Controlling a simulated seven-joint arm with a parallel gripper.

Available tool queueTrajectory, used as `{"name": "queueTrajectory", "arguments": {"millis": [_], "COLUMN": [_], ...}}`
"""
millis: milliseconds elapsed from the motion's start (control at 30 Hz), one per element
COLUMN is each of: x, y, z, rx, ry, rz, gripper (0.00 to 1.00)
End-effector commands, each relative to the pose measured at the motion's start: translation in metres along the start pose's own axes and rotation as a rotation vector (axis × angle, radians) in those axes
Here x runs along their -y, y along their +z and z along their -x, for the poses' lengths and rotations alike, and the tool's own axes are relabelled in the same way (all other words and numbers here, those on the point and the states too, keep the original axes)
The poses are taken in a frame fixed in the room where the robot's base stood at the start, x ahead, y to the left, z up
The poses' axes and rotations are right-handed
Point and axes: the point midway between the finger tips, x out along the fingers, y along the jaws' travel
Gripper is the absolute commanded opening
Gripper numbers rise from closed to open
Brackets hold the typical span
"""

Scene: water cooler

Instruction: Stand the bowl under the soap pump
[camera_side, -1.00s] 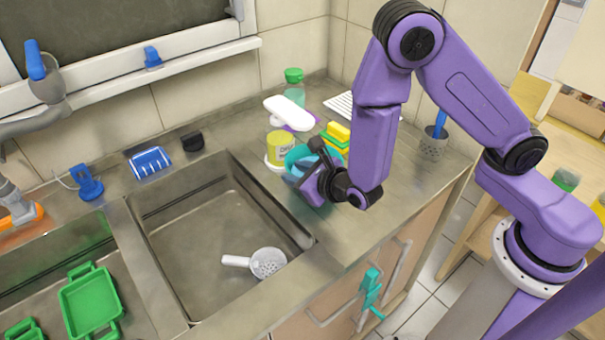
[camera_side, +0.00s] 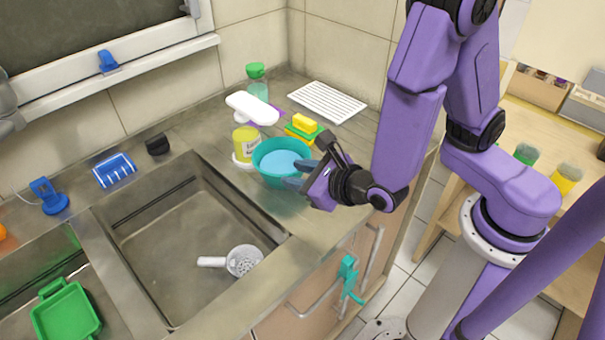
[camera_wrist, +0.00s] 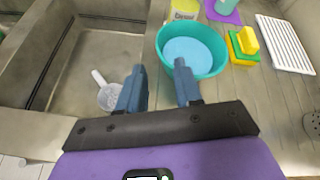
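The teal bowl (camera_side: 268,180) with a light blue inside stands upright on the counter, right of the sink and close to the yellow container; it also shows in the wrist view (camera_wrist: 218,64). My gripper (camera_side: 298,172) is open at the bowl's right side in the side view. In the wrist view, my fingers (camera_wrist: 158,78) are apart with nothing held, and the right fingertip overlaps the bowl's near edge; I cannot tell if they touch. A white long-headed object (camera_side: 252,107), which looks like the soap pump, stands behind the bowl above a purple patch.
A yellow container (camera_side: 246,143) stands behind the bowl. A yellow and green sponge (camera_side: 304,124) lies to its right, and a white ribbed rack (camera_side: 327,101) farther back. A green-capped bottle (camera_side: 257,82) stands near the wall. A white strainer (camera_side: 243,261) lies in the sink.

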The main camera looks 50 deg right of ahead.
Motion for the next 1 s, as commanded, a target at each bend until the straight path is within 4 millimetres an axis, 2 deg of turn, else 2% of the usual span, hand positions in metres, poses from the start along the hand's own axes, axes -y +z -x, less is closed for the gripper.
{"name": "queueTrajectory", "arguments": {"millis": [333,467,567,667,800,900,1000], "x": [0.001,0.013,0.040,0.074,0.113,0.131,0.138], "y": [0.000,0.002,0.005,0.002,-0.013,-0.026,-0.038], "z": [0.009,0.010,0.015,0.027,0.053,0.076,0.102], "rx": [-0.002,-0.019,-0.058,-0.122,-0.236,-0.329,-0.435], "ry": [-0.001,-0.045,-0.141,-0.276,-0.465,-0.591,-0.709], "rz": [-0.003,-0.076,-0.233,-0.465,-0.818,-1.070,-1.322], "gripper": [0.34,0.34,0.34,0.34,0.34,0.34,0.34]}}
